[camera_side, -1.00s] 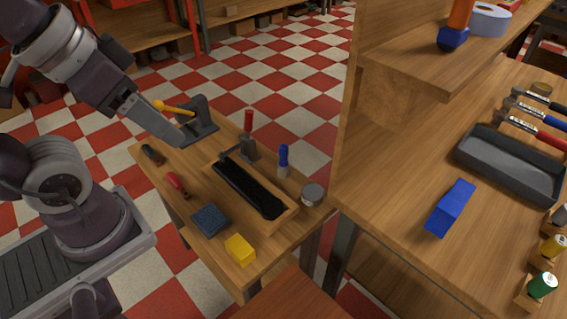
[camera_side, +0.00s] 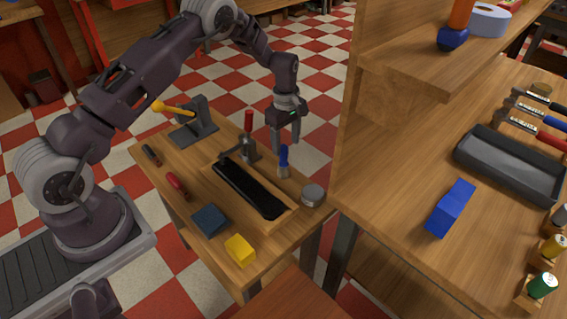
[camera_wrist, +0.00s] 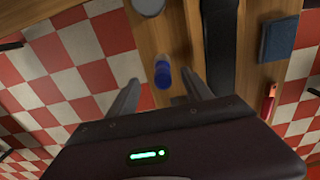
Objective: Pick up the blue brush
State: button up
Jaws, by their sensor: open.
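The blue brush (camera_side: 284,158) stands upright on the small wooden table, between the black tray and the table's far right edge. Its handle is blue and its lower end is pale. In the wrist view the brush (camera_wrist: 162,75) is seen from above, in the gap ahead of the two fingers. My gripper (camera_side: 284,146) is above and around the handle's top in the side view, pointing down. In the wrist view its fingers (camera_wrist: 163,85) are spread apart with nothing between their tips that they grip. Whether a finger touches the handle I cannot tell.
A wooden shelf panel (camera_side: 362,140) rises just right of my gripper. A yellow block (camera_side: 240,250) and dark blue pad (camera_side: 210,219) lie in front.

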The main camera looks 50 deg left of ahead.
aim_at(284, 159)
jog(key=f, duration=0.8)
jog(key=shift+s+a, duration=0.15)
jog(key=shift+a, duration=0.2)
jog(key=shift+r, duration=0.1)
grip_shut()
